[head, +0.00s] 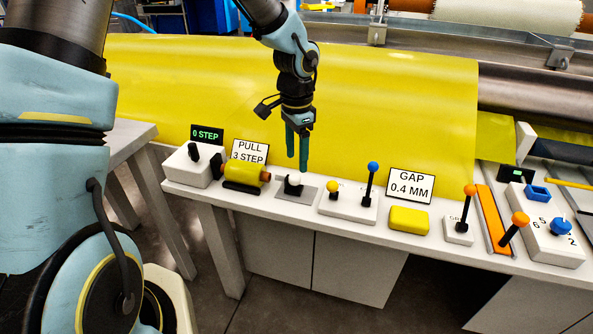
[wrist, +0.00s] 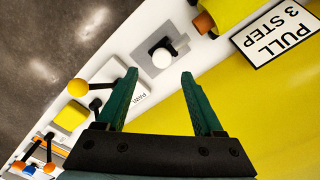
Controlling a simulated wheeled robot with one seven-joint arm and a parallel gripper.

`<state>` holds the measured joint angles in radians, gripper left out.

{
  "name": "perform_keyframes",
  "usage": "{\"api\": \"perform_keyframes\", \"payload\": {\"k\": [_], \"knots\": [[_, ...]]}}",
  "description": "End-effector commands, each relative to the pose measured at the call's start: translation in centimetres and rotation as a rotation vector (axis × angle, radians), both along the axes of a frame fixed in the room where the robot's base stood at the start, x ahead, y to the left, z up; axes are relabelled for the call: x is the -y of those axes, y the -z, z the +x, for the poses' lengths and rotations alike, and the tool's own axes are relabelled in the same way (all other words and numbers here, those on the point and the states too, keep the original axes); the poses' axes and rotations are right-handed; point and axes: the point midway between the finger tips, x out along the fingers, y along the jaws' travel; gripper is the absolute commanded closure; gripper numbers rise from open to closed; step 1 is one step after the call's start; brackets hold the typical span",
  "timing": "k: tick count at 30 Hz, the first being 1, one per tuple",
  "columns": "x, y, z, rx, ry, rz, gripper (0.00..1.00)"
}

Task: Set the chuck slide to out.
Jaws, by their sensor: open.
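No readable label names the chuck slide. A white ball knob (head: 294,180) stands on a small grey plate (head: 283,192) on the white bench; it may be the slide's handle, but I cannot tell. My gripper (head: 298,168) points down just above and beside this knob, with green fingers apart and nothing between them. In the wrist view the white knob (wrist: 162,57) with its dark base lies just beyond the gap between the open fingertips (wrist: 160,78), on its grey plate (wrist: 176,46). The gripper does not appear to touch it.
Right are yellow-knob (head: 333,186) and blue-knob (head: 373,167) levers, a yellow block (head: 409,219) and orange-knob levers (head: 470,190). A yellow sheet (head: 400,90) hangs behind.

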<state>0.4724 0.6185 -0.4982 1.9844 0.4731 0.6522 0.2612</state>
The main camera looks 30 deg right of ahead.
Motion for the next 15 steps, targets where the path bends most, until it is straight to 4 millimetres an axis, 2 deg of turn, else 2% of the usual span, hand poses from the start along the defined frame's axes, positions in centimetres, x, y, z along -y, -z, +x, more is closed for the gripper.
{"api": "perform_keyframes", "payload": {"k": [3, 6, 15], "knots": [[0.0, -1.9, 0.1, 0.002, -0.002, -0.002, 0.31], [0.0, -2.9, 0.0, 0.001, -0.001, -0.001, 0.31], [0.0, -3.6, -0.1, -0.001, 0.0, 0.001, 0.31]]}}
